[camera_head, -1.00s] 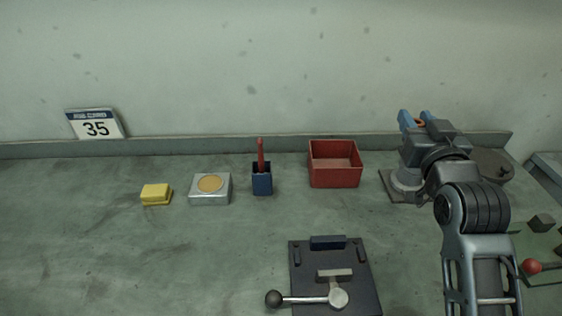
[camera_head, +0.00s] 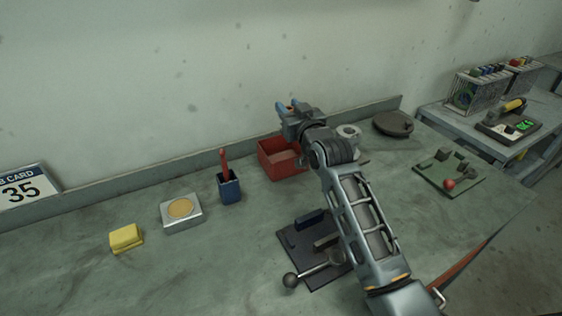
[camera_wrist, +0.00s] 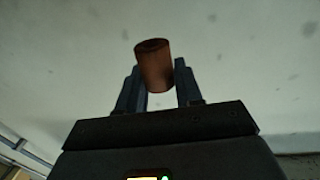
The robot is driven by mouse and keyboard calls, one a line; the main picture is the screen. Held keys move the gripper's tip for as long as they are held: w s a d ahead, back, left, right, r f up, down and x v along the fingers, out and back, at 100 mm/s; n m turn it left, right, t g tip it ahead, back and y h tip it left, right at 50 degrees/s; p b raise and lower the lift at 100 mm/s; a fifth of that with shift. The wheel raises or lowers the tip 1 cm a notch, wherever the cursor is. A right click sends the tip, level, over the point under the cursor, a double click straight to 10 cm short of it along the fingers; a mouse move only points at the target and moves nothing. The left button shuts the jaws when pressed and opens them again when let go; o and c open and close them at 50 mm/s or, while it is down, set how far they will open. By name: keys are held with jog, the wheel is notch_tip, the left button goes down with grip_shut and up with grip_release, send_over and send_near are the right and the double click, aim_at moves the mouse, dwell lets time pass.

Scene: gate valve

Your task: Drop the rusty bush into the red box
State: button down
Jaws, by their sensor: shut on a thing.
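My gripper (camera_head: 287,106) is raised above the back of the bench, over the back edge of the red box as seen in the head view. In the wrist view my gripper (camera_wrist: 158,90) is shut on the rusty bush (camera_wrist: 153,64), a short brown cylinder between the two blue fingers. The bush cannot be made out in the head view now. The red box (camera_head: 270,168) is an open box on the bench near the back ledge. My wrist and arm hide its right part.
A blue cup (camera_head: 229,190) with a red-handled tool stands left of the box. A silver block with a tan disc (camera_head: 181,212), a yellow block (camera_head: 126,238) and a dark clamp plate (camera_head: 295,250) lie nearby. A grey round-topped fitting (camera_head: 349,132) stands behind my wrist.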

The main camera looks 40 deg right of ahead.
jog(key=shift+f+b, duration=0.85)
jog(key=shift+f, duration=0.75)
jog(key=shift+d, duration=0.1)
jog(key=c, duration=0.7)
grip_release()
jog(key=shift+o, duration=0.2)
jog(key=shift+s, duration=0.15)
jog(key=b+v, duration=0.1)
jog(key=v, duration=0.6)
jog(key=shift+s, duration=0.25)
